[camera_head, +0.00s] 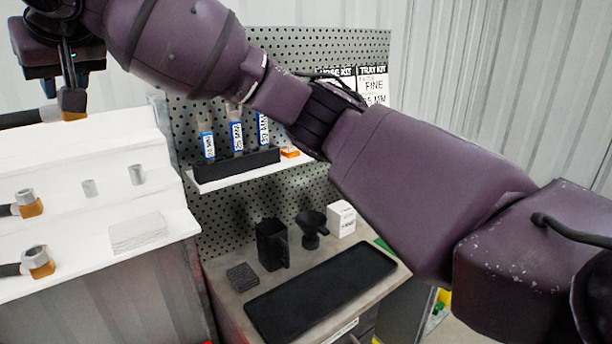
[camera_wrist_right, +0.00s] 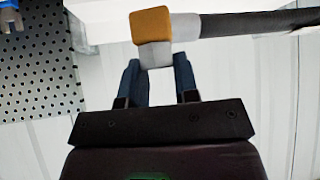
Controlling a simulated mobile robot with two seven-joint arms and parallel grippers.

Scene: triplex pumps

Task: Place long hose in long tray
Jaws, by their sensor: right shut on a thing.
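My right arm crosses the head view from the right to the upper left. Its gripper (camera_head: 68,78) is shut on the end fitting of a hose, above the top white step. In the right wrist view, the fingers (camera_wrist_right: 158,78) close around the silver part of the fitting (camera_wrist_right: 152,28), which has an orange-brown block. The dark hose (camera_wrist_right: 250,22) runs off to the right there; in the head view the hose (camera_head: 20,118) runs off to the left, so its full length is hidden. A long black tray (camera_head: 325,288) lies empty on the table. My left gripper is not in view.
Two more hose ends, an upper one (camera_head: 30,205) and a lower one (camera_head: 38,262), lie on the white stepped rack (camera_head: 85,195). A black jug (camera_head: 271,245), a black funnel (camera_head: 311,230) and a white box (camera_head: 341,218) stand behind the tray. Labelled tubes (camera_head: 236,135) stand on a shelf.

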